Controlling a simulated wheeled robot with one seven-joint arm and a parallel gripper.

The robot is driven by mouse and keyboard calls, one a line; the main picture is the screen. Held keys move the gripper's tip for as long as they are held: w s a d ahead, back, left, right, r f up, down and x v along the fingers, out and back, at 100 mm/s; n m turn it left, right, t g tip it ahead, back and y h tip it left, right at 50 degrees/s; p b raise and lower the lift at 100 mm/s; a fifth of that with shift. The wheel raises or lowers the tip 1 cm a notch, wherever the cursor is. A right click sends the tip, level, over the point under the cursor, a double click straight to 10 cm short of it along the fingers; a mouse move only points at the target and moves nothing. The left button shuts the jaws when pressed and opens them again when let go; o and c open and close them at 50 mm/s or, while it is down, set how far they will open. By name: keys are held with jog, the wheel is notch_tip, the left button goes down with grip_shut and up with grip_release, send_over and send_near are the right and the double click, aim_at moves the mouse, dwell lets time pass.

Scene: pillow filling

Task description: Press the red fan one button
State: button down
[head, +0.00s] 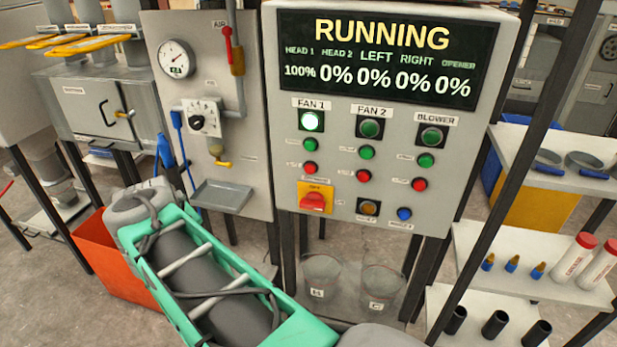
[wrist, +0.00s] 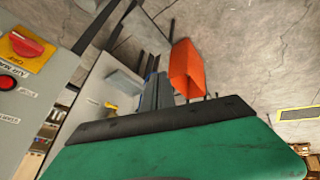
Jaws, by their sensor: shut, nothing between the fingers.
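The red fan 1 button (head: 310,168) is on the grey control panel (head: 290,240), in the left column under the FAN 1 label. It sits below a green button (head: 309,145) and above a red knob on a yellow plate (head: 314,198). In the wrist view a red button (wrist: 8,83) shows at the left edge beside the red knob (wrist: 25,45); it appears to be the same button. My teal arm crosses the lower part of the head view. Its green shell fills the bottom of the wrist view.
The fan 1 lamp (head: 311,121) is lit and the display (head: 385,60) reads RUNNING. Similar button columns stand to the right. An orange bin (head: 95,255) is on the floor left of my arm. Clear containers (head: 320,275) stand below the panel; shelves (head: 560,180) are at the right.

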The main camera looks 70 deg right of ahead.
aim_at(310, 169)
jog(key=s+d+m+g+h+b, duration=0.1)
jog(key=s+d, duration=0.3)
jog(key=d, duration=0.4)
jog(key=s+d+m+g+h+b, duration=0.1)
jog(key=s+d+g+h, duration=0.1)
jog(key=s+d, duration=0.3)
jog(key=s+d+m+g+h+b, duration=0.1)
jog(key=s+d, duration=0.4)
jog(key=d, duration=0.6)
jog(key=shift+s+g+h, duration=0.25)
jog(key=shift+g+h, duration=0.15)
jog(key=shift+g, duration=0.1)
jog(key=shift+d+f, duration=0.1)
jog(key=shift+d, duration=0.05)
jog(key=shift+w+d+p, duration=0.25)
jog(key=shift+d+p, duration=0.05)
jog(key=shift+d, duration=1.1)
jog(key=shift+w+d+p, duration=0.25)
jog(key=shift+d, duration=1.2)
jog(key=shift+w+d+p, duration=0.25)
jog(key=shift+d+p, duration=0.05)
jog(key=shift+d, duration=1.1)
jog(key=shift+d, duration=0.4)
